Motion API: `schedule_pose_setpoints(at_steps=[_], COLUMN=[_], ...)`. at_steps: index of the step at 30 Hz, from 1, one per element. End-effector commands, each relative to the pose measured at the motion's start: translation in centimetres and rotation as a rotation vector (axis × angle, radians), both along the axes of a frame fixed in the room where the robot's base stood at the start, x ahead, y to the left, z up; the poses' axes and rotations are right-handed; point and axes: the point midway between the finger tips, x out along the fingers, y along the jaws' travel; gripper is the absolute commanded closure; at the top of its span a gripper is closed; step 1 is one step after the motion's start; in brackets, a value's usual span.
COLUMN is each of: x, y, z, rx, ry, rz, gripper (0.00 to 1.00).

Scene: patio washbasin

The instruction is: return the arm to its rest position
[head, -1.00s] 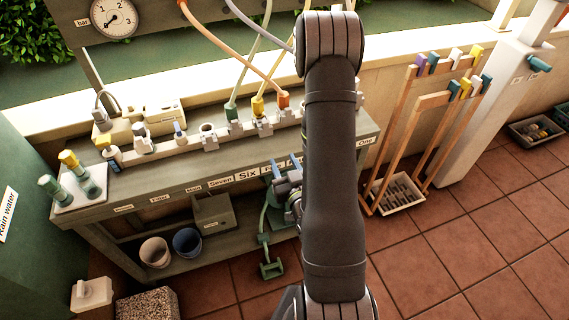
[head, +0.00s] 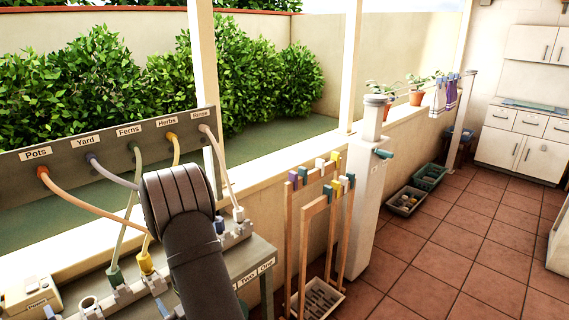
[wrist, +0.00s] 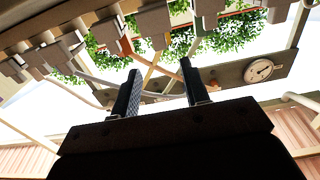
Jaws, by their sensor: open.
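My arm rises in front of the bench in the head view, its thick dark elbow in front of the hoses. My gripper is hidden there. In the wrist view my gripper (wrist: 158,95) shows two dark fingers set well apart, with nothing between them. Past the fingers are hoses, a row of grey fittings (wrist: 105,28) and a round gauge (wrist: 258,70), all seen from below and apart from the fingers.
The bench (head: 258,250) carries a row of connectors and hoses from the labelled panel (head: 85,150). A wooden rack (head: 308,225) with coloured clips stands to the right by a white post (head: 362,200). Trays (head: 406,201) lie beyond. The tiled floor (head: 455,250) at right is clear.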

Motion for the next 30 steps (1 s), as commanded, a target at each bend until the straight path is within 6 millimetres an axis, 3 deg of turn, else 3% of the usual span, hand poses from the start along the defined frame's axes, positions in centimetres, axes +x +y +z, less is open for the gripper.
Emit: schedule_pose_setpoints(at_steps=[9,15,30], x=[4.4,6.1,6.8], y=[4.4,6.2,6.8], z=[0.0,0.0,0.0], rx=[0.001,0.001,0.000], ry=[-0.001,-0.001,0.000], rz=[0.001,0.001,0.000], gripper=[0.58,0.58,0.58])
